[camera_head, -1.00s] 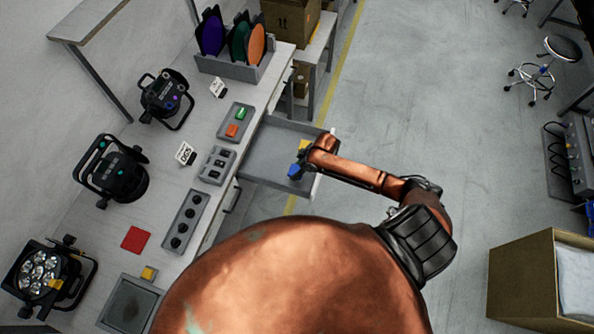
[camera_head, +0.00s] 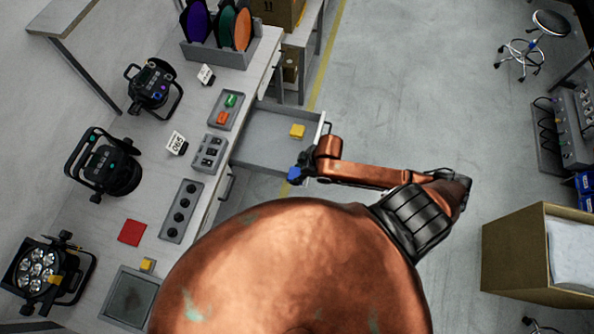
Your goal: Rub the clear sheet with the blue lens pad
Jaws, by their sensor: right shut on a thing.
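The blue lens pad (camera_head: 294,173) is at the tip of my right gripper (camera_head: 302,174), which is shut on it. They are beside the near front corner of the open drawer (camera_head: 255,150); their height over it is hard to judge. A grey framed square panel (camera_head: 128,298) lies on the bench at the lower left; it may be the clear sheet, but I cannot tell for sure. My right gripper is well to the right of it. My left gripper is not in view.
A yellow block (camera_head: 297,131) sits in the drawer. The bench (camera_head: 160,205) holds a red square (camera_head: 132,232), a small yellow piece (camera_head: 147,265), switch boxes (camera_head: 181,211) and several lamps (camera_head: 105,163). A cardboard box (camera_head: 520,258) stands at right. The floor between is open.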

